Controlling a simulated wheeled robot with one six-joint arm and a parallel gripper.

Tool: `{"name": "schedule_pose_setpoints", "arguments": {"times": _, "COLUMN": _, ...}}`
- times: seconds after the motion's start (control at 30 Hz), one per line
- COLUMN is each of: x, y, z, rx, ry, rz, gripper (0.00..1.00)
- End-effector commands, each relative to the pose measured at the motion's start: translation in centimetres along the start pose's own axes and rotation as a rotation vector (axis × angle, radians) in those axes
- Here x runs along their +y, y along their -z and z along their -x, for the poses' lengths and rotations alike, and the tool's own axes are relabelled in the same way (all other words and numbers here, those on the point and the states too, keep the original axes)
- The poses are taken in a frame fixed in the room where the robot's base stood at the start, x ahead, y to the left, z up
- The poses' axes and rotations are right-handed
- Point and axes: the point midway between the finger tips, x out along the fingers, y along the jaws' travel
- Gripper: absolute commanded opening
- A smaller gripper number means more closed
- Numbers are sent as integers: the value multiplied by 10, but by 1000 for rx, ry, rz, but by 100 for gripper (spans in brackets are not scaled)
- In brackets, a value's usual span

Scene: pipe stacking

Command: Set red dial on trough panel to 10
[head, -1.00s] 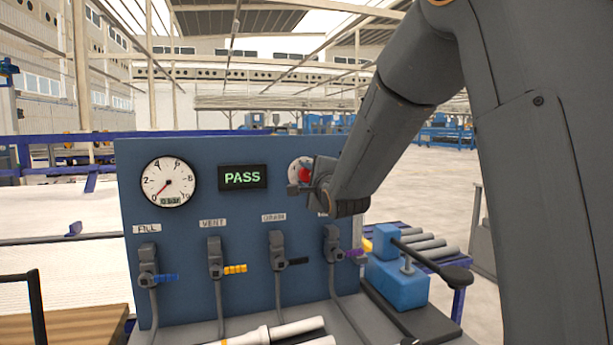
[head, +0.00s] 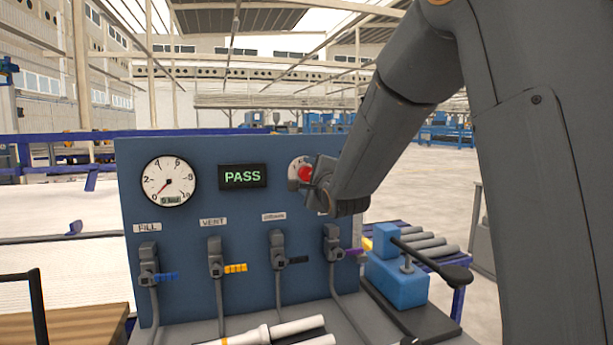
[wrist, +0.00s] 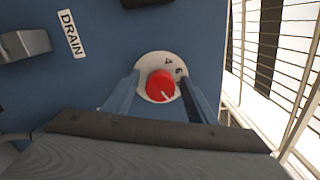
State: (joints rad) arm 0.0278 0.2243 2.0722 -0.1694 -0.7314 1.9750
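The red dial (head: 305,174) sits on a round white scale plate (head: 294,165) at the upper right of the blue trough panel (head: 100,0). My gripper (head: 308,178) is at the dial from the right. In the wrist view its two fingers (wrist: 157,95) stand on either side of the dial, with gaps showing between them and the knob, so it is open. Part of the scale is hidden by my gripper.
A gauge (head: 168,181) and a green PASS display (head: 242,177) are on the panel. Several valves with coloured handles, such as the yellow one (head: 235,268), line its lower part. White pipes (head: 290,330) lie in front. A blue clamp device (head: 398,285) stands at right.

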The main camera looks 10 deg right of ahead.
Motion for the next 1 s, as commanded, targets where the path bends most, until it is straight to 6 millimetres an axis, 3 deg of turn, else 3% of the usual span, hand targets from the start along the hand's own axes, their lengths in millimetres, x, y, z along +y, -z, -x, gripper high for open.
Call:
{"name": "schedule_pose_setpoints", "arguments": {"times": 0.27, "x": -1, "y": 0, "z": 3, "rx": 0, "ry": 1, "rz": 1, "gripper": 52}}
{"name": "schedule_pose_setpoints", "arguments": {"times": 0.7, "x": 0, "y": 0, "z": 61, "rx": 0, "ry": 2, "rz": 1, "gripper": 52}}
{"name": "schedule_pose_setpoints", "arguments": {"times": 1.0, "x": 0, "y": 0, "z": 78, "rx": 0, "ry": 0, "rz": 0, "gripper": 52}}
